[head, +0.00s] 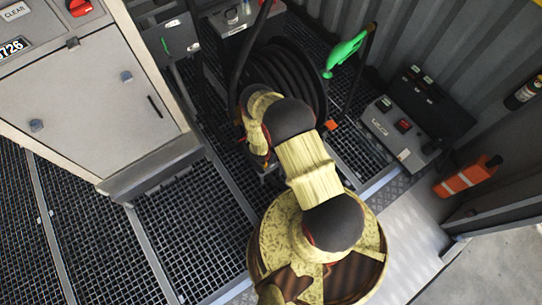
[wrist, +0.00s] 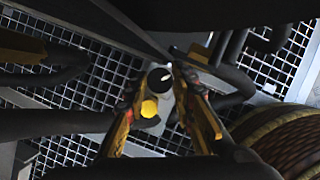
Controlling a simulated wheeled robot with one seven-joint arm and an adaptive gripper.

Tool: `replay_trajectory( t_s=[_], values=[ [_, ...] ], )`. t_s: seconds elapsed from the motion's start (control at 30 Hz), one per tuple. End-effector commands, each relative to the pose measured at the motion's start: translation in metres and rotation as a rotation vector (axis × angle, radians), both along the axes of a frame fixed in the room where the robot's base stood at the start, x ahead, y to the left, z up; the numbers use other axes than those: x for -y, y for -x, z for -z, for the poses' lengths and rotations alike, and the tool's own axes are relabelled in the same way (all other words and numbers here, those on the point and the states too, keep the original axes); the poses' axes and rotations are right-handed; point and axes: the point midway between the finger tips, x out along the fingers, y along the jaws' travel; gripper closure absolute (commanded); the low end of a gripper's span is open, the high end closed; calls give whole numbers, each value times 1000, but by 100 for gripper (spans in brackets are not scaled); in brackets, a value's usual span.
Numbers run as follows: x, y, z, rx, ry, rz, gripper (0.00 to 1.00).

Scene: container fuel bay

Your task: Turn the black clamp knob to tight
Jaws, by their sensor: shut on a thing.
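The black clamp knob (wrist: 160,78) shows in the wrist view, round, with a white pointer mark toward the upper right. My gripper (wrist: 158,83) has its two yellow-and-black fingers on either side of the knob, shut on it. A small yellow round part (wrist: 149,107) sits just below the knob on a light grey plate. In the head view my arm covers the knob and my gripper, so neither shows there.
A hose reel with black hose (head: 290,75) stands behind my arm, with a green nozzle (head: 346,52) beside it. A control box (head: 400,128) and an orange container (head: 467,177) are at right. A grey cabinet (head: 95,110) is at left. The grating floor (head: 190,230) is clear.

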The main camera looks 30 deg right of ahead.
Motion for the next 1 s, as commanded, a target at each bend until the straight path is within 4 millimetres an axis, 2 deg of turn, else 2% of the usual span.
replay_trajectory(
  t_s=[0.43,1.0],
  values=[
    [1,2,0,-1,-1,-244,100],
    [1,2,1,-2,0,-286,100]
  ],
)
